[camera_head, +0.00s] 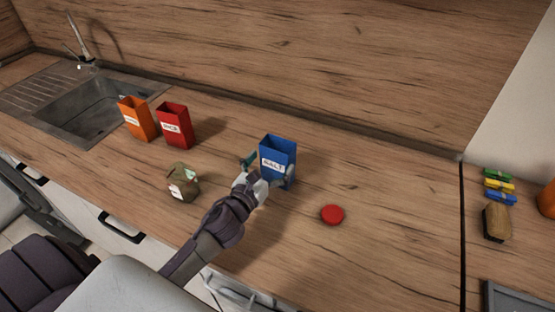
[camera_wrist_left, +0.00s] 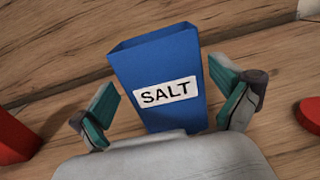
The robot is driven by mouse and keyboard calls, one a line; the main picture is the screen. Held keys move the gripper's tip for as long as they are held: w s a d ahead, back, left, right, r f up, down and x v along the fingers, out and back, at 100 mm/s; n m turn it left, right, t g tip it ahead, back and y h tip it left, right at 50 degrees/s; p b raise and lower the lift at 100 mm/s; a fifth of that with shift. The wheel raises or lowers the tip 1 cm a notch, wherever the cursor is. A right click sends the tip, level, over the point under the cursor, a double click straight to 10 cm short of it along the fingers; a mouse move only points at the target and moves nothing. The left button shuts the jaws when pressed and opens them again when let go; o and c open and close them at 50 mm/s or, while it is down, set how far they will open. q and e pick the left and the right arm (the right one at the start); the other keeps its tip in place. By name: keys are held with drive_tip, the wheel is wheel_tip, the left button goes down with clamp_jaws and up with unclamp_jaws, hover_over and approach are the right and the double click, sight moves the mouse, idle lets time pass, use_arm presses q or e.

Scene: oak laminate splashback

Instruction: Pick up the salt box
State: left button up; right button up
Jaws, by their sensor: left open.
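The salt box (camera_head: 278,154) is a blue, open-topped box with a white SALT label, standing upright on the wooden counter. In the left wrist view the salt box (camera_wrist_left: 160,75) fills the middle. My left gripper (camera_head: 266,172) is at the box's front, low down. In the left wrist view my left gripper (camera_wrist_left: 167,105) is open, with one teal-padded finger on each side of the box. A gap shows at the left finger; I cannot tell whether the right finger touches the box. My right gripper is not in view.
A red box (camera_head: 175,127) and an orange box (camera_head: 137,119) stand to the left, near the sink (camera_head: 88,106). A small brown bag (camera_head: 183,183) sits left of my gripper. A red round lid (camera_head: 332,214) lies to the right. Coloured clips (camera_head: 498,186) and a brush (camera_head: 496,222) lie far right.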

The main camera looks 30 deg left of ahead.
use_arm(q)
drive_tip(key=w, duration=0.3)
drive_tip(key=shift+w+d, duration=0.1)
drive_tip(key=shift+w, duration=0.2)
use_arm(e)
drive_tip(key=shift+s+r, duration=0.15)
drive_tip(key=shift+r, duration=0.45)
use_arm(q)
drive_tip(key=shift+s+r, duration=0.1)
drive_tip(key=shift+c, duration=0.2)
drive_tip(key=shift+c, duration=1.2)
drive_tip(key=c, duration=1)
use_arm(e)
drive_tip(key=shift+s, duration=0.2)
use_arm(q)
drive_tip(key=shift+r, duration=0.1)
